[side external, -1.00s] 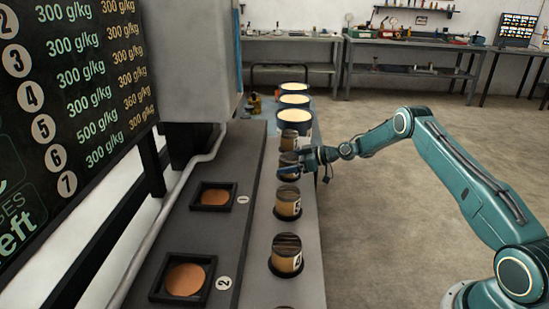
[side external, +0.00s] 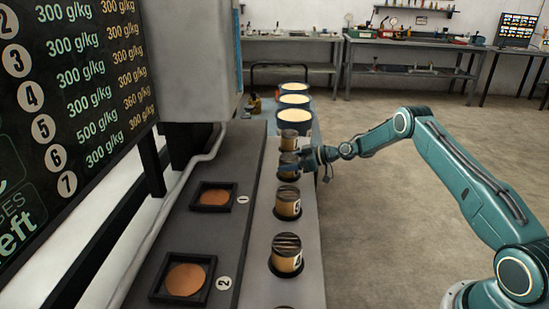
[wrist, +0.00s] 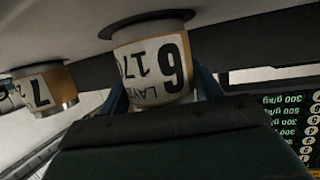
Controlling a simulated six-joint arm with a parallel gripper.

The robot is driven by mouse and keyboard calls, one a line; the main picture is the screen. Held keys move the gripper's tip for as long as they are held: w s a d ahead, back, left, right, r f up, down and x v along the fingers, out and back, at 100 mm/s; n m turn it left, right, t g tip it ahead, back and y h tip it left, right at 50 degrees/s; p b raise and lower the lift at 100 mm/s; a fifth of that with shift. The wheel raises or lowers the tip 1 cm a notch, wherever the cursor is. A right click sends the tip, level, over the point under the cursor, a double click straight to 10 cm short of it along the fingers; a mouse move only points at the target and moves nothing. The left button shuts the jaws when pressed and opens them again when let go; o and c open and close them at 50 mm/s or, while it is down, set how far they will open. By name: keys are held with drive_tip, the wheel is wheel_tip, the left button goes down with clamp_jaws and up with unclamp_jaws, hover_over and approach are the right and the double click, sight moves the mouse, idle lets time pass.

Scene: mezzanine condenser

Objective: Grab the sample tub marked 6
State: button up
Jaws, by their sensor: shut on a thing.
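The tub marked 6 (wrist: 160,70) shows upside down in the wrist view, its white label with a black 6 facing the camera. My gripper (wrist: 165,95) is shut on it, with a blue finger on each side and the dark gripper body covering its near part. In the side external view my gripper (side external: 312,160) is at the row of tubs, around the tub (side external: 289,160) second from the far end. That tub's top shows, but its label cannot be read there. Whether it still rests on its seat is unclear.
A tub marked 7 (wrist: 45,88) is beside it. Other tubs stand in line on the grey bench, one beyond (side external: 289,140) and nearer ones (side external: 288,203) (side external: 286,254). Square recesses (side external: 213,196) lie left. Blue cans (side external: 295,120) stand beyond. A board (side external: 80,80) lists numbers.

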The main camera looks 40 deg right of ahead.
sight(289, 157)
drive_tip(key=shift+r, duration=0.2)
wheel_tip(289, 157, up, 20)
drive_tip(key=shift+f, duration=0.15)
idle(0.4)
idle(0.5)
